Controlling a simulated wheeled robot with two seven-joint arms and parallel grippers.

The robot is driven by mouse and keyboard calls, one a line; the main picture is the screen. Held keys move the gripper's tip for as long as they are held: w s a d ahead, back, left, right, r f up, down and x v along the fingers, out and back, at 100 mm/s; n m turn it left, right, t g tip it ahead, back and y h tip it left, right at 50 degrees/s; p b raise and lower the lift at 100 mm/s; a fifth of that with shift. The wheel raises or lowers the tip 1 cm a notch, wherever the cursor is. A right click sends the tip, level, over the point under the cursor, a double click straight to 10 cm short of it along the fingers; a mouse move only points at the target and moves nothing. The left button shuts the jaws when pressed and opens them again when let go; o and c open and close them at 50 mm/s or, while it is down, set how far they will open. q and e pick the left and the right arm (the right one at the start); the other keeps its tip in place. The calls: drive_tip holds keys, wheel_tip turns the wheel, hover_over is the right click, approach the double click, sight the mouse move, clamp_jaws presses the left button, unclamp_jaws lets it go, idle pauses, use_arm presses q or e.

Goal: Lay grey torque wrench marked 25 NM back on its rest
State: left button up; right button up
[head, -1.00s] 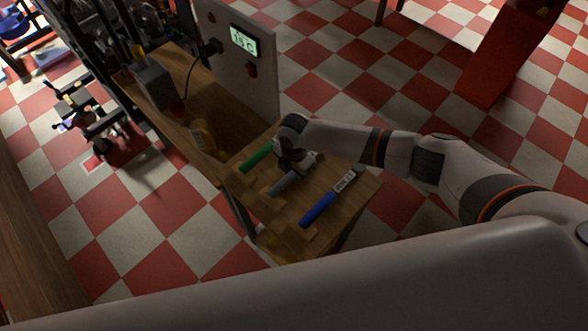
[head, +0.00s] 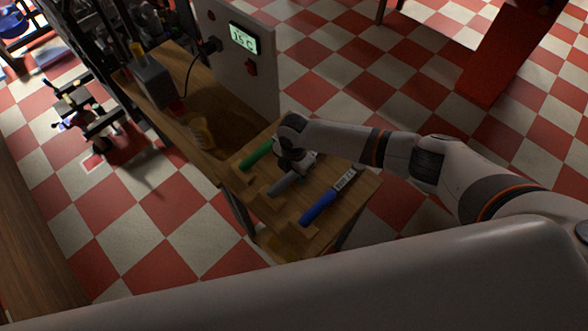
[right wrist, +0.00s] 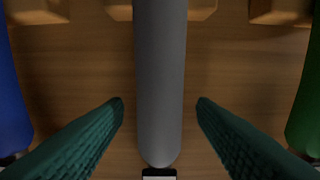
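The grey torque wrench (head: 281,185) lies on the wooden bench end, between a green-handled wrench (head: 256,156) and a blue-handled wrench (head: 318,207). In the right wrist view its grey handle (right wrist: 160,80) runs upright in the picture, across the middle wooden rest block (right wrist: 203,9). My right gripper (right wrist: 160,106) is open around the handle, with a teal fingertip on each side and a gap between each and the handle. In the head view the right gripper (head: 293,167) covers the wrench's far part. The 25 NM marking cannot be read. My left gripper is out of view.
The blue handle (right wrist: 12,105) and green handle (right wrist: 306,110) flank the fingers in the right wrist view. A grey panel with a lit display (head: 243,38) stands behind the bench.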

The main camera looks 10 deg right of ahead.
wheel_tip(320, 180, up, 12)
drive_tip(key=b, duration=0.2)
idle(0.4)
